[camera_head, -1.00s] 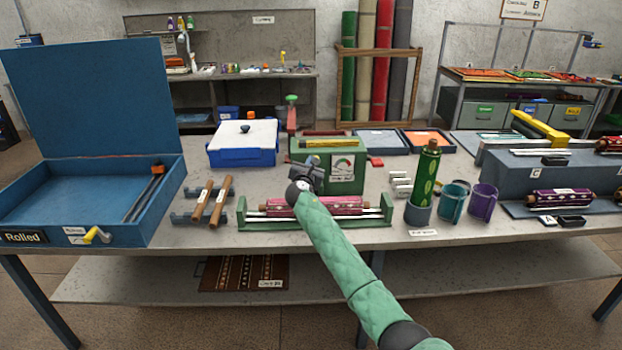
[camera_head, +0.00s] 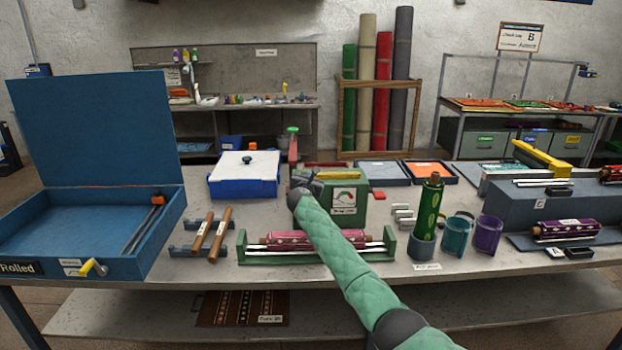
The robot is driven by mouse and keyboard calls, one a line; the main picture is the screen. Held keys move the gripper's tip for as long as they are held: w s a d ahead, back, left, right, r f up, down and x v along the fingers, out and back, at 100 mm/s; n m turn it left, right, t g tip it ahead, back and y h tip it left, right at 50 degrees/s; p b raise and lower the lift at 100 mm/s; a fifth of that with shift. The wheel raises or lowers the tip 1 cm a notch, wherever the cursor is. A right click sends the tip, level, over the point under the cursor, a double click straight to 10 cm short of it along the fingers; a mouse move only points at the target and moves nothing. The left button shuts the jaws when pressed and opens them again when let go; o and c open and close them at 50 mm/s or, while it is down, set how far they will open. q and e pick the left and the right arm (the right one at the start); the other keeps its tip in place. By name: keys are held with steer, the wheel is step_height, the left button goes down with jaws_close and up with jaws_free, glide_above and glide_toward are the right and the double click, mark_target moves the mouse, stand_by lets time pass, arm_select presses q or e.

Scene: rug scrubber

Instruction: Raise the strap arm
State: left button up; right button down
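A green box-shaped machine (camera_head: 353,212) with a dial stands mid-table. A red upright lever with a green knob (camera_head: 293,140) rises at its back left, and a yellow bar lies on its top. I cannot tell for sure which part is the strap arm. My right arm reaches in from the bottom right. Its dark gripper (camera_head: 306,183) is at the machine's upper left front, below the lever in the picture. Its fingers are small and dark, so their opening and any contact are unclear. My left gripper is not in view.
A green rack with a patterned maroon roll (camera_head: 284,239) lies in front, under my arm. An open blue case (camera_head: 60,256) stands left, a blue-white box (camera_head: 245,186) behind. A green roll in a cup (camera_head: 428,208) and two cups stand right. A yellow-armed station (camera_head: 538,154) is farther right.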

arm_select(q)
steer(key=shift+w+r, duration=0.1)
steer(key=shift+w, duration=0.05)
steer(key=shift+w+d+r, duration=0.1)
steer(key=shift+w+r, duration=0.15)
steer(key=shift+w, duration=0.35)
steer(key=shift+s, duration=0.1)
